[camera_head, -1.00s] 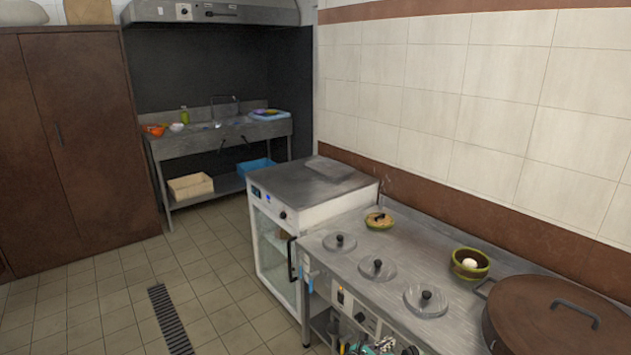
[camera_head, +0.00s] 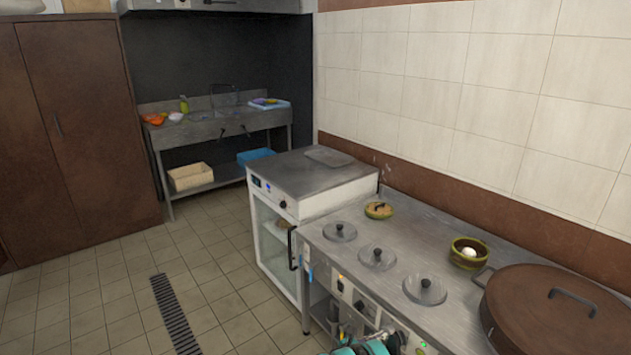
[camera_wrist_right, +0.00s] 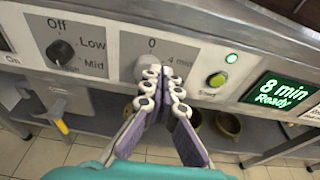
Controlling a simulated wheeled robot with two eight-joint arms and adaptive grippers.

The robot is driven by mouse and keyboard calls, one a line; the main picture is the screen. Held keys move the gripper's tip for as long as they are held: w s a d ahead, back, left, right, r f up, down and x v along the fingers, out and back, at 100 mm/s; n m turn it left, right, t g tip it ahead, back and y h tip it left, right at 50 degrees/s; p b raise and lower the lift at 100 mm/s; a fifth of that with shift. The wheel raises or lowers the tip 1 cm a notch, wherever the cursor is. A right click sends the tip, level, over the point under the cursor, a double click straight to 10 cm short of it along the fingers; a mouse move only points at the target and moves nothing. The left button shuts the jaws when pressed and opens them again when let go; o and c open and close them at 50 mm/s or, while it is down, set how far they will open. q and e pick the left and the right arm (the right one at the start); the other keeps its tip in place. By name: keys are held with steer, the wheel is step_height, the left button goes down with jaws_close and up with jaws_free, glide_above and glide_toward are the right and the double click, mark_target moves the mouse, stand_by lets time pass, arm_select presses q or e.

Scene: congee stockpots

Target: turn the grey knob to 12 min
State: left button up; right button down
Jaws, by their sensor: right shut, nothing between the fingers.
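The grey knob (camera_wrist_right: 148,66) is on the steel front panel in the right wrist view, below a "0" mark and left of a "4 min" label. The rest of its dial is hidden by my fingers. My right gripper (camera_wrist_right: 164,74) is shut and empty, its tips right in front of the knob; whether they touch it I cannot tell. A green display (camera_wrist_right: 280,93) right of the knob reads "8 min Ready". In the head view my right gripper (camera_head: 384,344) is at the bottom edge, by the cooker front. My left gripper is not in view.
A black knob (camera_wrist_right: 62,52) marked Off, Low and Mid is left of the grey one. A green button (camera_wrist_right: 217,79) and a lit green lamp (camera_wrist_right: 231,58) are to its right. A large brown-lidded pot (camera_head: 555,311) stands on the cooker top. The floor at left is clear.

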mark_target(388, 330)
steer(key=shift+v, duration=0.75)
steer(key=shift+f, duration=0.2)
steer(key=shift+w+d+f, duration=0.1)
steer(key=shift+w+d, duration=0.35)
steer(key=shift+w, duration=0.6)
steer(key=shift+w+d+f, duration=0.1)
steer(key=shift+w+d, duration=0.35)
steer(key=shift+w, duration=0.55)
steer(key=shift+w+d+f, duration=0.1)
steer(key=shift+w+d, duration=0.35)
steer(key=shift+w, duration=0.6)
steer(key=shift+s, duration=0.1)
